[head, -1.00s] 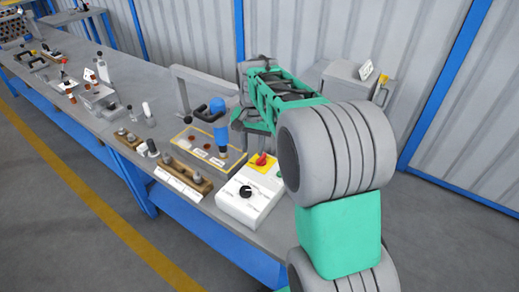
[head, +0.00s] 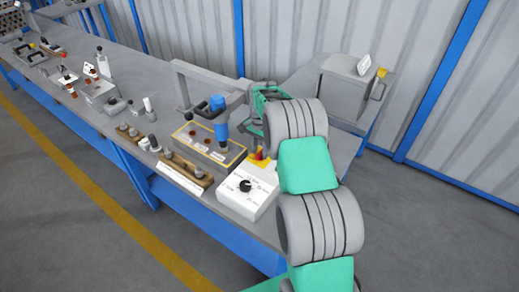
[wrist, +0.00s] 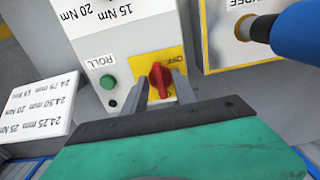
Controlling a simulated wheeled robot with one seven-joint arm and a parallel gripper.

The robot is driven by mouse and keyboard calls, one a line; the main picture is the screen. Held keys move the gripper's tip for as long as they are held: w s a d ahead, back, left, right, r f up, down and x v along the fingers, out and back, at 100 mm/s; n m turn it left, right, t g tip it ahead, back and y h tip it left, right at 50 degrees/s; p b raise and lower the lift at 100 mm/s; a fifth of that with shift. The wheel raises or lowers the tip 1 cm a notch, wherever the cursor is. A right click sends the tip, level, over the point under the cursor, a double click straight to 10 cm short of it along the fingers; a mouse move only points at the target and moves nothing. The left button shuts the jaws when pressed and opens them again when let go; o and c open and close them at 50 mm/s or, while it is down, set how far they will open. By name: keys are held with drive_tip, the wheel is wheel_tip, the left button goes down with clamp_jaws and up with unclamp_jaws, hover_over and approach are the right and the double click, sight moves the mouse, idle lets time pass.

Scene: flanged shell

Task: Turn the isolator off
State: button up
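The isolator is a red rotary knob (wrist: 160,80) on a yellow plate (wrist: 150,62), beside a green ROLL button (wrist: 107,81) on a light grey control box. In the head view the knob (head: 259,154) shows only partly, behind my arm. My gripper (wrist: 160,88) is open in the wrist view, with one finger to each side of the knob. The knob is between or just beyond the fingertips; I cannot tell whether they touch it. The fingertips are hidden in the head view.
The control box (head: 240,207) has a black dial on its near part. To its left, a yellow-edged panel (head: 200,150) carries a tall blue-handled tool (head: 220,128), close to my gripper. A wooden block with pegs (head: 185,174) stands in front. A grey case (head: 345,85) is behind right.

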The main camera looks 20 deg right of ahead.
drive_tip(key=shift+c, duration=0.4)
clamp_jaws()
drive_tip(key=shift+n, duration=0.4)
drive_tip(key=n+b, duration=0.2)
drive_tip(key=n, duration=0.1)
drive_tip(key=shift+s+d+f, duration=0.1)
drive_tip(key=n+b, duration=0.1)
drive_tip(key=n, duration=0.3)
drive_tip(key=shift+n+b, duration=0.3)
drive_tip(key=shift+n, duration=0.1)
drive_tip(key=n, duration=0.4)
drive_tip(key=shift+s+d+n+b, duration=0.1)
drive_tip(key=shift+d+n+b, duration=0.05)
drive_tip(key=shift+n+b, duration=0.2)
drive_tip(key=n, duration=0.4)
drive_tip(key=shift+d+n+b, duration=0.1)
drive_tip(key=shift+n+b, duration=0.25)
